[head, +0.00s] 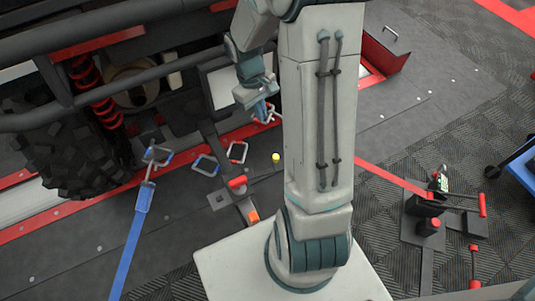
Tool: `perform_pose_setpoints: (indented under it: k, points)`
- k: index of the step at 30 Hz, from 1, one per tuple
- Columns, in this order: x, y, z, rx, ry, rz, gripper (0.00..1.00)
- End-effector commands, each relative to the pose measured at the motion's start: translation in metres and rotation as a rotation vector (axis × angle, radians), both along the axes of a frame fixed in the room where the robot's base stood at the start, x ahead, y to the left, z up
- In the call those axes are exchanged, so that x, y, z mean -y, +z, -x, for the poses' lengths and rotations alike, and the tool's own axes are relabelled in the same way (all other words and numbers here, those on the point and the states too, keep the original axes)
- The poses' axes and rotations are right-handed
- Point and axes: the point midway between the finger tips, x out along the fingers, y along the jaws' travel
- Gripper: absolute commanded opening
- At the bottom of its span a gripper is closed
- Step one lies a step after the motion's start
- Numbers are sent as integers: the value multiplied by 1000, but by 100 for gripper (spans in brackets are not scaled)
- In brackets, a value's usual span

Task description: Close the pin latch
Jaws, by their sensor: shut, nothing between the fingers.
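My gripper (261,107) hangs left of my arm's white column, above the dark floor plate by the vehicle. Its fingers are small here and look closed, with nothing seen between them. A red and silver link (269,114) shows right at the fingertips; I cannot tell whether they touch. No part is clearly recognisable as the pin latch. A small red-handled fitting (237,183) sits on the floor strip below the gripper, with an orange block (253,215) near it. I cannot tell if it is the latch, or its state.
A blue strap (133,235) runs to a hook by the tyre (75,160). Blue (205,165) and red (238,152) links and a yellow knob (276,157) lie nearby. A red-handled fixture (430,205) stands at right. Floor right of my column is partly clear.

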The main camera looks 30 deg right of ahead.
Motion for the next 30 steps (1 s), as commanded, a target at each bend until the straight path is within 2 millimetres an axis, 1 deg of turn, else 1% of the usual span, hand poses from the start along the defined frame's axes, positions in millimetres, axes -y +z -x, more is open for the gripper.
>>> perform_pose_setpoints:
  k: [1, 3, 6, 14, 17, 24, 27, 30]
  points:
    - [4, -34, -3, -19, 7, -10, 0]
    - [8, -54, -7, -36, 21, -18, 0]
    - [10, -73, -10, -51, 34, -29, 0]
    - [14, -96, -10, -66, 46, -37, 0]
    - [15, -110, -7, -67, 45, -38, 0]
    - [18, -155, 4, -67, 44, -38, 0]
    - [19, -168, 7, -66, 46, -37, 0]
    - [20, -178, 9, -65, 44, -37, 0]
